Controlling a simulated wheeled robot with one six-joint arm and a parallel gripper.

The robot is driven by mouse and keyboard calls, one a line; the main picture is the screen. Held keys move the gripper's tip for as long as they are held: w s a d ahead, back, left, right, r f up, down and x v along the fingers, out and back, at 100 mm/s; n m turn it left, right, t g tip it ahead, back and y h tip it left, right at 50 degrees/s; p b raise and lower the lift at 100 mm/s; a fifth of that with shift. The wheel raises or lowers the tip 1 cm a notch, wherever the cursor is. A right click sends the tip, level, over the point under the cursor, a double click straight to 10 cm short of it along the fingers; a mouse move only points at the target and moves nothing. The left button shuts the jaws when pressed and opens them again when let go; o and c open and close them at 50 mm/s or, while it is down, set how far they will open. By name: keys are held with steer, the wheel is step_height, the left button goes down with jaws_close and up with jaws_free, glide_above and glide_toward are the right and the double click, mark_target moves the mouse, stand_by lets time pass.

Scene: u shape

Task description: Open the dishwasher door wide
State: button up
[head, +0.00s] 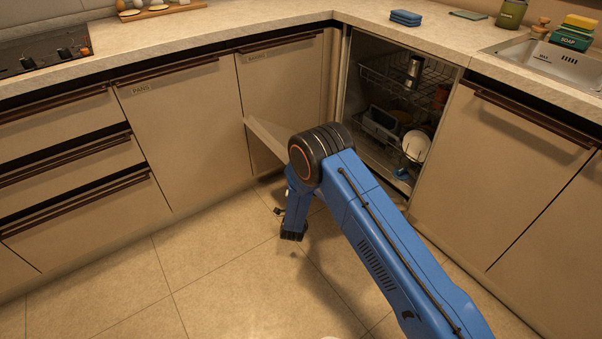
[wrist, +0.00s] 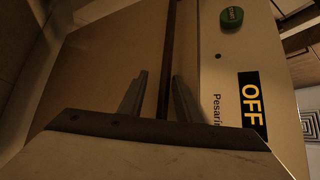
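The dishwasher (head: 395,105) stands in the corner under the counter, with its racks and dishes in plain view. Its door (head: 266,140) is swung partly out and shows as a pale slanted panel left of my arm; the arm hides much of it. In the wrist view the door's control panel (wrist: 222,75) carries a green START button (wrist: 231,18) and an OFF label. A dark handle bar (wrist: 169,40) runs between the two fingers of my gripper (wrist: 160,74). The fingers stand apart, with a gap beside the bar; I cannot tell whether they touch it.
Cabinets (head: 190,130) and drawers (head: 70,165) line the left. A cabinet with a dark handle (head: 520,150) is on the right, below the sink (head: 560,65). The tiled floor (head: 210,270) in front is clear. My blue arm crosses the space before the dishwasher.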

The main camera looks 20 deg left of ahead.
steer(key=v, duration=1.7)
steer(key=shift+s, duration=0.25)
steer(key=shift+c, duration=0.3)
